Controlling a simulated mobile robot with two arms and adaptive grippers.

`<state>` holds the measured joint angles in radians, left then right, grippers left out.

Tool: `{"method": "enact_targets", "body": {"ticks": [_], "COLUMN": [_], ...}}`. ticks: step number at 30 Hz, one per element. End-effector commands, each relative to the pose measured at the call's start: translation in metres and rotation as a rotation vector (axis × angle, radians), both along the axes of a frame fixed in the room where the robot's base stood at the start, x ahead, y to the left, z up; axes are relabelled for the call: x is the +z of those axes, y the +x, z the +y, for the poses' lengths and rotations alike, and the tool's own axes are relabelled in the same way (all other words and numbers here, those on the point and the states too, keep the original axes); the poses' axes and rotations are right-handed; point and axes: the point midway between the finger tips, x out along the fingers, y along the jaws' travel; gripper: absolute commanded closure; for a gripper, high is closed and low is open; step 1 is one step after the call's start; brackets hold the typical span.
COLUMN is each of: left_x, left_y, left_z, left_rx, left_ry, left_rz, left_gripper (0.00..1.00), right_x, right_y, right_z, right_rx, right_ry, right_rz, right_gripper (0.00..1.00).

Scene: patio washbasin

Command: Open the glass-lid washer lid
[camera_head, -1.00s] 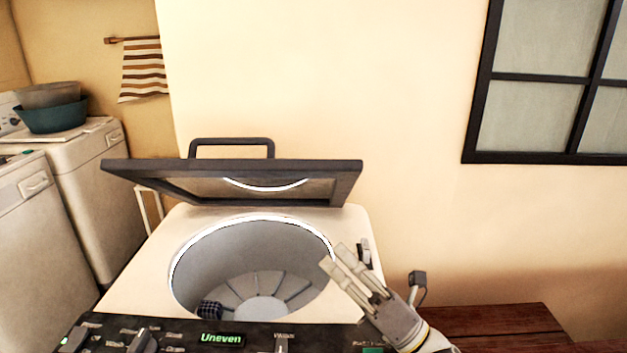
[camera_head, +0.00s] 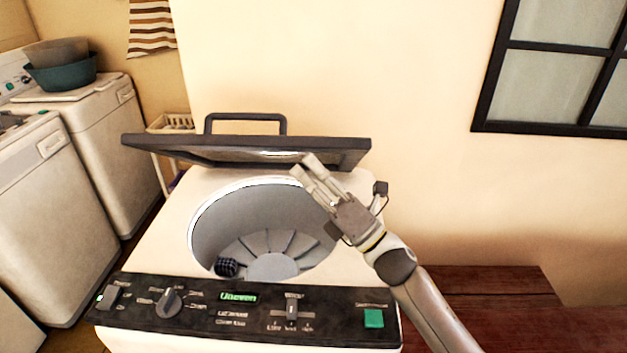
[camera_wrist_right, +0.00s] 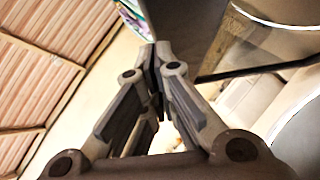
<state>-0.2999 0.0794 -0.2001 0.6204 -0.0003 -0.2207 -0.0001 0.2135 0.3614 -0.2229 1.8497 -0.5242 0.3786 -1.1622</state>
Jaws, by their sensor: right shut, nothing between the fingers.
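The washer (camera_head: 150,235) stands in front of me in the head view. Its glass lid (camera_head: 185,150) is raised and tilted, with a dark frame and a black handle (camera_head: 245,118) on its upper edge. The round drum opening (camera_head: 250,215) shows below it, with a small dark checked item (camera_head: 227,267) inside. My right gripper (camera_head: 306,167) is shut and empty, its fingertips at the lid's lower front edge in the picture; I cannot tell whether they touch. In the right wrist view its fingers (camera_wrist_right: 155,55) meet, with the dark lid edge to their right. My left gripper is not in view.
The control panel (camera_head: 240,312) with a green "Uneven" display runs along the washer's front. Two white machines (camera_head: 50,190) stand at the left, one bearing basins (camera_head: 62,70). A dark red wooden bench (camera_head: 490,295) is at the right. A wall stands behind.

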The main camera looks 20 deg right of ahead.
Motion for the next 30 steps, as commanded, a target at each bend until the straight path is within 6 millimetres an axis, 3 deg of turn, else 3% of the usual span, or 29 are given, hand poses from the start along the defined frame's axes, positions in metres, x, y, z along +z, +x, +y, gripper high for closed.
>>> {"method": "enact_targets", "body": {"ticks": [17,23,30], "left_x": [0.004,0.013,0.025], "left_y": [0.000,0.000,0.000], "left_z": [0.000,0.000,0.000], "left_rx": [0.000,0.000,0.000], "left_ry": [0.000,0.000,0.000], "left_rz": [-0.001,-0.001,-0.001], "left_gripper": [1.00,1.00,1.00], "right_x": [0.009,0.036,0.089], "right_y": [0.005,0.021,0.064], "right_z": [-0.002,-0.007,-0.021], "right_rx": [0.000,-0.001,-0.003], "right_ry": [0.000,-0.002,-0.004], "right_rz": [-0.001,-0.006,-0.008], "right_gripper": [1.00,1.00,1.00]}}
